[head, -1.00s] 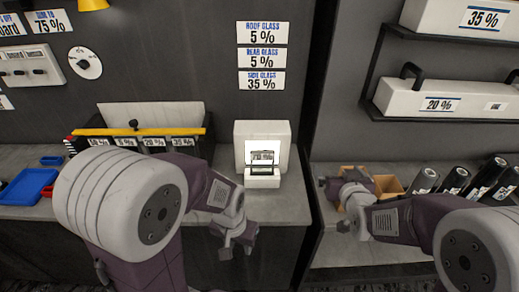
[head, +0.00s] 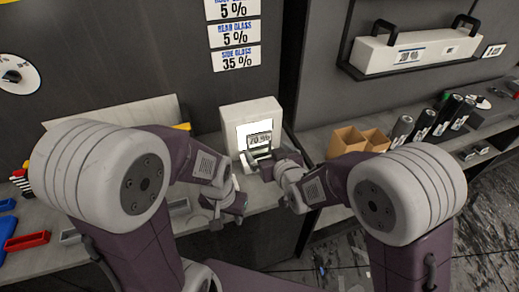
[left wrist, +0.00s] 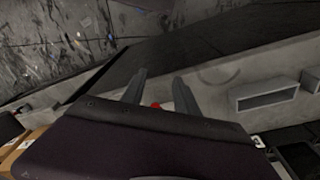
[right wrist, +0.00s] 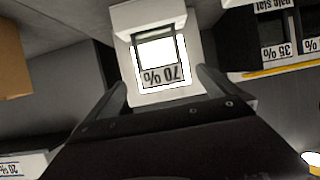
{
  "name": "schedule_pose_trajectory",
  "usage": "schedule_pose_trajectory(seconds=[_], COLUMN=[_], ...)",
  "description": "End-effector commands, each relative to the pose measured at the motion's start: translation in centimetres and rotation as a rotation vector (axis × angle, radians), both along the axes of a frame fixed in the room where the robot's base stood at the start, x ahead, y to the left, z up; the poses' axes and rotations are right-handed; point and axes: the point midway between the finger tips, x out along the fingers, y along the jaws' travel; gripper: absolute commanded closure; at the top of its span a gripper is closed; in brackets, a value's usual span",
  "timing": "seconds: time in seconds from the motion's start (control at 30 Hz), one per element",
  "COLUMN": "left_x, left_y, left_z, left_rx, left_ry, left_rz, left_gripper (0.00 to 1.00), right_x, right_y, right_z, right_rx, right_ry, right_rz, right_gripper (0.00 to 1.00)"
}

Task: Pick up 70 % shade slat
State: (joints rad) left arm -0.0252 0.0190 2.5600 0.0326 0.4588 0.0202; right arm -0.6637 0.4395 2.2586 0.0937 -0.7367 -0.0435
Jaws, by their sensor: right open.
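The 70 % slat (head: 259,139) stands in the white lit device (head: 240,113) on the bench. In the right wrist view the slat's label (right wrist: 162,75) reads upside down in front of the bright panel. My right gripper (head: 264,163) is at the front of the device. In its wrist view the fingers (right wrist: 160,84) are open, one on each side of the slat in the picture; I see no contact. My left gripper (head: 225,208) hangs near the bench's front edge, left of the device. Its fingers (left wrist: 159,78) are apart and empty.
An open cardboard box (head: 352,140) and several dark rolls (head: 424,122) stand on the right bench. A white case (head: 415,52) sits on the shelf above. A red tray (head: 27,241) lies at the far left. A grey holder (left wrist: 264,93) shows in the left wrist view.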

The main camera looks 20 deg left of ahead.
Motion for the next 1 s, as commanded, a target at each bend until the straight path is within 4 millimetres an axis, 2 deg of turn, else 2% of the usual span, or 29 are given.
schedule_pose_trajectory(seconds=[0.13, 0.37, 0.6, 0.87, 0.97, 1.0], left_x=[0.0, 0.0, 0.0, 0.0, 0.0, 0.0], left_y=[0.0, 0.0, 0.0, 0.0, 0.0, 0.0], left_z=[0.6, 0.8, 1.7, 1.7, 1.7, 1.7], left_rx=[0.0, 0.0, 0.0, 0.0, 0.0, 0.0], left_ry=[0.0, 0.0, 0.0, 0.0, 0.0, 0.0], left_rz=[0.0, 0.0, 0.0, 0.0, 0.0, 0.0], left_gripper=[0.64, 0.64, 0.64, 0.64, 0.64, 0.64], right_x=[1.8, 2.9, 6.0, 6.4, 6.4, 6.4], right_y=[1.2, 1.8, 3.8, 4.1, 4.0, 4.0], right_z=[-0.8, -1.4, -3.0, -3.2, -3.2, -3.2], right_rx=[0.0, -0.001, 0.0, 0.0, 0.0, 0.0], right_ry=[0.001, 0.002, 0.001, 0.001, 0.001, 0.001], right_rz=[-0.001, -0.002, -0.001, -0.001, -0.001, -0.001], right_gripper=[0.0, 0.0, 0.0, 0.0, 0.25, 0.36])
